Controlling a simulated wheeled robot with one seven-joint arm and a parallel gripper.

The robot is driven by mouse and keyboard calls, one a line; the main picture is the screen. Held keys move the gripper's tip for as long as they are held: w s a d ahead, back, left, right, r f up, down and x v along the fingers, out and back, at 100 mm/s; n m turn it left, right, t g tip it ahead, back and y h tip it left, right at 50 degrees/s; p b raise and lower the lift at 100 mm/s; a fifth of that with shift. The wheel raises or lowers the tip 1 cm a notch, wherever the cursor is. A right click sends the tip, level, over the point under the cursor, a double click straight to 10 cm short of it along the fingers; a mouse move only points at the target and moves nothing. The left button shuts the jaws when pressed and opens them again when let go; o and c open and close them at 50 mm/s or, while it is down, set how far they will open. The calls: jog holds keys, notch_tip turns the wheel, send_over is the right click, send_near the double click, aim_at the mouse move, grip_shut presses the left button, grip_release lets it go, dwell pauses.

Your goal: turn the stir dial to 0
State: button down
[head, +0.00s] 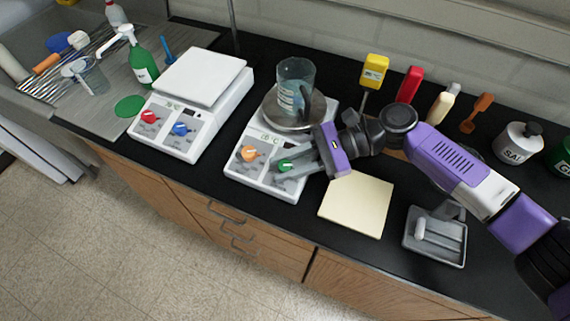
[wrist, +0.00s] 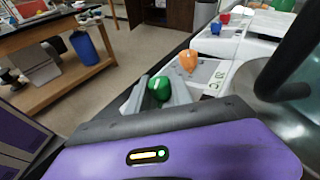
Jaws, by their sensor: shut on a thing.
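A white stirrer hotplate (head: 262,185) with a round metal top stands mid-counter, bearing a glass beaker (head: 296,88). Its front panel has an orange dial (head: 249,153) on the left and a green dial (head: 285,166) on the right. My gripper (head: 288,168) reaches in from the right, its fingers shut around the green dial. In the wrist view the green dial (wrist: 159,87) sits between the two grey fingers, and the orange dial (wrist: 188,60) is just beyond, untouched. The panel's printed labels are too small to read, so I cannot tell the dial's setting.
A second white device (head: 190,105) with a flat square top, a red dial and a blue dial stands to the left. A pale yellow pad (head: 356,205) and a grey tray (head: 435,238) lie to the right. Bottles and coloured utensils line the back.

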aim_at(286, 164)
jog(key=c, duration=1.1)
grip_release()
jog(key=shift+c, duration=0.2)
notch_tip(286, 164, up, 20)
jog(key=b, duration=0.1)
